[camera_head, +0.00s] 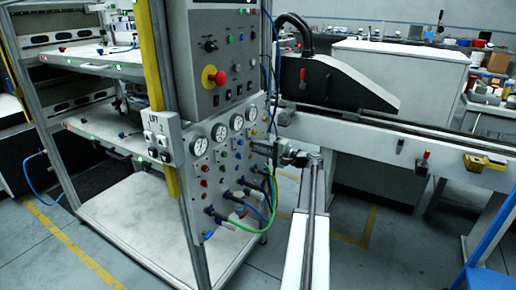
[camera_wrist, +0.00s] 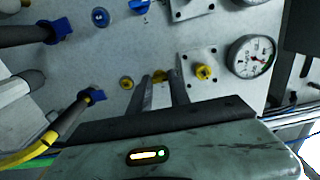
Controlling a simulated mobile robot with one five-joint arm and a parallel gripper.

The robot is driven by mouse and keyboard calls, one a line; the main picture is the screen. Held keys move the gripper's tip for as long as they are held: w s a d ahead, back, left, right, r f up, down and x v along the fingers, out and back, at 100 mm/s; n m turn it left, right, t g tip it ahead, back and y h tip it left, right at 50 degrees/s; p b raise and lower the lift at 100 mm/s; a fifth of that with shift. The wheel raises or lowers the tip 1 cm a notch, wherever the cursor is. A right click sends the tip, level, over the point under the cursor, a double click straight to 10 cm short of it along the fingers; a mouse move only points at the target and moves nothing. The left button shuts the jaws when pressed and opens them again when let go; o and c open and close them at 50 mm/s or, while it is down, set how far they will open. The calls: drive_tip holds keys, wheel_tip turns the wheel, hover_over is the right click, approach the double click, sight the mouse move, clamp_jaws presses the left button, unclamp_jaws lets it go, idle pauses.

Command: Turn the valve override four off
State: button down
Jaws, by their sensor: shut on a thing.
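The valve panel (camera_head: 215,165) is a pale upright panel with gauges, coloured buttons and knobs. My gripper (camera_head: 272,150) is at its right side in the head view, at the end of my outstretched arm.
A gauge (camera_wrist: 252,56) is right of the fingers in the wrist view. Blue hose fittings (camera_wrist: 92,97) and a yellow hose (camera_wrist: 40,143) are close on the left. A red emergency button (camera_head: 213,76) sits higher up. A conveyor (camera_head: 400,135) runs to the right.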

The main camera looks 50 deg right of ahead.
idle(0.5)
drive_tip(key=c, duration=1.2)
unclamp_jaws()
drive_tip(key=v, duration=0.7)
drive_tip(key=shift+s, duration=0.4)
